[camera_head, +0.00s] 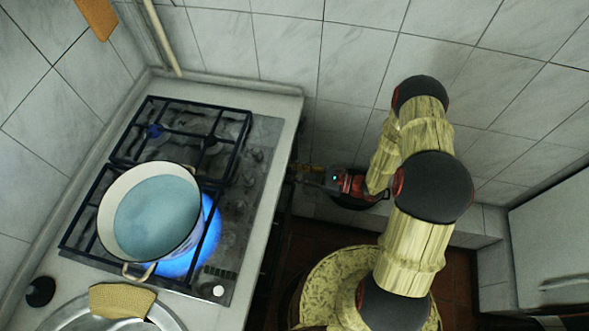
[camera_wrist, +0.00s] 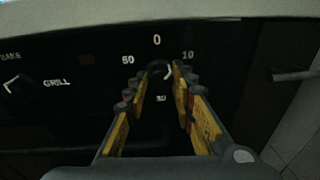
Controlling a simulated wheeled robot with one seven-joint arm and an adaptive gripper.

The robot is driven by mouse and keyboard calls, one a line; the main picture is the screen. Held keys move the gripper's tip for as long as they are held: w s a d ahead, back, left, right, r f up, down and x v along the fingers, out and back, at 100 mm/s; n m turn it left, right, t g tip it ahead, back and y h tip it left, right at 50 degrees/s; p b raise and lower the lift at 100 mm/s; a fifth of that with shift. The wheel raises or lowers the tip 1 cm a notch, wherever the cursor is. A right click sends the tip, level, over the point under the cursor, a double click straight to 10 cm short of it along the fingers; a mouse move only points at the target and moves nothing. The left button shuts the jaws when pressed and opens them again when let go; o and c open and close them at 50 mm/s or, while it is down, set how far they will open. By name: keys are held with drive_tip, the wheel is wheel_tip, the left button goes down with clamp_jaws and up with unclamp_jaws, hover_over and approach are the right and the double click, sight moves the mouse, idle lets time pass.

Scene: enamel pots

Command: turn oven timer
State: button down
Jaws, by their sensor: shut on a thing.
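The oven timer knob (camera_wrist: 160,70) shows in the wrist view on a dark front panel, below a 0 mark and between the marks 50 and 10. A light pointer mark on it leans to the right. My gripper (camera_wrist: 160,79) has its two yellow-sided fingers on either side of the knob, shut on it. The fingers partly hide the knob's sides. In the head view my gripper (camera_head: 302,172) reaches left to the front of the stove, and the timer is hidden there by the counter edge.
A second knob (camera_wrist: 17,86) marked BAKE and GRILL is at the left in the wrist view. A door handle (camera_wrist: 296,74) is at the right. A pot of bluish liquid (camera_head: 150,212) stands over a blue flame on the stove (camera_head: 235,205). A metal lid (camera_head: 70,315) is at lower left.

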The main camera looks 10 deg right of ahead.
drive_tip(key=shift+m+p, duration=0.6)
drive_tip(key=shift+m, duration=0.9)
drive_tip(key=c, duration=1.5)
unclamp_jaws()
drive_tip(key=shift+d, duration=0.1)
drive_tip(key=v, duration=1.1)
drive_tip(key=shift+d+r, duration=0.15)
drive_tip(key=shift+d, duration=0.3)
